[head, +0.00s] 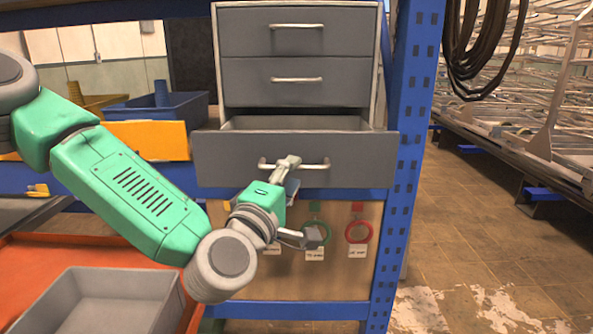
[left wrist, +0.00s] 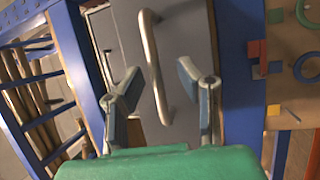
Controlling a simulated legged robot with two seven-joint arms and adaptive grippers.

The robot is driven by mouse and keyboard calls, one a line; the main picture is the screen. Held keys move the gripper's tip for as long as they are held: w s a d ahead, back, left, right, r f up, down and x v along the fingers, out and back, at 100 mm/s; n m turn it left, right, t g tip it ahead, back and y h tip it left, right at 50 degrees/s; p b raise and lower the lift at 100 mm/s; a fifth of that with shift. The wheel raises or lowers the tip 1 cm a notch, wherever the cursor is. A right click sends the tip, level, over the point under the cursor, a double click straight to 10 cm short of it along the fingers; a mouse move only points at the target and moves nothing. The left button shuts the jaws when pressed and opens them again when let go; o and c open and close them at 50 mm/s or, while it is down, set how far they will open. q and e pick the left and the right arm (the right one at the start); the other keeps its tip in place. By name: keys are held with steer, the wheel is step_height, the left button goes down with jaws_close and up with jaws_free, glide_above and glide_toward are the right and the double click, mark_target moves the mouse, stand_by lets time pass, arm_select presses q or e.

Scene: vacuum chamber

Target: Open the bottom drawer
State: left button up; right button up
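The grey bottom drawer (head: 225,160) of the three-drawer cabinet is pulled part-way out, and its inside shows over the front panel. Its metal bar handle (head: 318,166) crosses the panel. My left gripper (head: 301,202) is in front of this drawer, with one finger overlapping the handle in the head view. In the left wrist view the gripper (left wrist: 158,77) has its fingers spread, with the handle (left wrist: 151,50) running between them. Contact with the handle cannot be told. My right gripper is not in view.
The upper drawer (head: 250,35) and middle drawer (head: 245,85) are closed. A blue post (head: 412,120) stands right of the cabinet. A grey bin (head: 110,300) is at lower left, and a blue bin (head: 185,103) is left of the cabinet. Open floor (head: 480,240) lies to the right.

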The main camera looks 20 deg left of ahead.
arm_select(q)
steer(key=shift+v, duration=2.55)
steer(key=shift+f, duration=0.1)
steer(key=s+d+f+m+g+h, duration=0.1)
steer(key=s+f+m+g, duration=0.2)
steer(key=f, duration=0.6)
steer(key=s+d+f+m+g, duration=0.1)
steer(key=s+f+m+g, duration=0.25)
steer(key=f, duration=0.55)
steer(key=s+d+f+m+g+h, duration=0.1)
steer(key=s+f+m+g, duration=0.2)
steer(key=f, duration=0.6)
steer(key=s+a+f+m+g+y, duration=0.2)
steer(key=s+a+f+m+g, duration=0.1)
steer(key=s+a+f+g, duration=0.2)
steer(key=s+a+f+m+g+y, duration=0.2)
steer(key=s+a+f+m+g, duration=0.2)
steer(key=s+a+f, duration=0.5)
steer(key=s+f, duration=0.1)
steer(key=s, duration=0.4)
steer(key=shift+s+g, duration=0.25)
steer(key=shift+g, duration=0.1)
steer(key=shift+w+f, duration=0.1)
steer(key=shift+f, duration=0.05)
